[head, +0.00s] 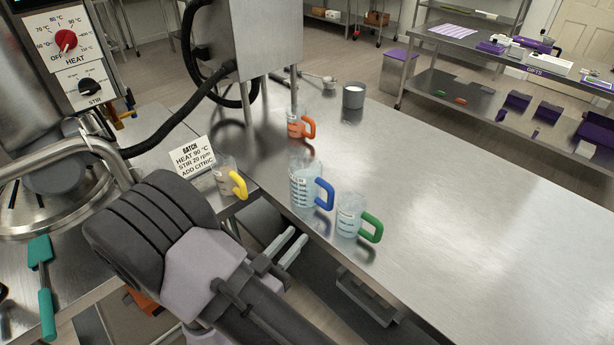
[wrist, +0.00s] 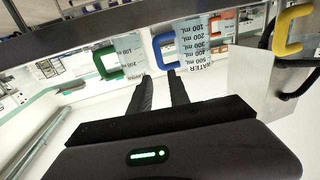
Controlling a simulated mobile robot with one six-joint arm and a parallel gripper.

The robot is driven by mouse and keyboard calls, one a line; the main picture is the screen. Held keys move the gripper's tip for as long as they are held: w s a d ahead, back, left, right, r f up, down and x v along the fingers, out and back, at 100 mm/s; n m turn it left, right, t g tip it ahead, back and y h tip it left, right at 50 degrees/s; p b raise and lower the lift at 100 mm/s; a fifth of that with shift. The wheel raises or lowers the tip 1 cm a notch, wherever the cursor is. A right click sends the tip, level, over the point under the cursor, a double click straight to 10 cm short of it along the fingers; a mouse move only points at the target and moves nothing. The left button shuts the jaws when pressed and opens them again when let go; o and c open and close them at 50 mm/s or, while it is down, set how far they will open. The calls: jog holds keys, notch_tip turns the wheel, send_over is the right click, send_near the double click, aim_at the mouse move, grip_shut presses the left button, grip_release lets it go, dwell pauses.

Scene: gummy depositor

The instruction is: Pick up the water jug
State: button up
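The water jug (head: 304,188) is a clear measuring jug with a blue handle, upright near the steel table's edge in the head view. In the wrist view, which is upside down, its printed scale and the word WATER show on its body (wrist: 195,45), with the blue handle beside it. My gripper (head: 298,234) is below and in front of the jug, apart from it. In the wrist view a gap shows between the two dark fingers (wrist: 159,75), with nothing between them; they point towards the blue handle.
A green-handled jug (head: 348,214) stands close right of the water jug. An orange-handled jug (head: 295,126) stands behind it. A yellow-handled jug (head: 225,180) is to the left, by a batch card (head: 191,158). A grey cup (head: 353,96) is farther back. The table's right side is clear.

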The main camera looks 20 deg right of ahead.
aim_at(329, 202)
jog(key=b+x, duration=0.1)
jog(key=x, duration=0.3)
jog(key=b+x, duration=0.1)
jog(key=x, duration=0.4)
jog(key=b+x, duration=0.1)
jog(key=x, duration=0.3)
jog(key=shift+d+f, duration=0.3)
jog(key=shift+d, duration=0.1)
grip_shut()
jog(key=shift+r, duration=0.1)
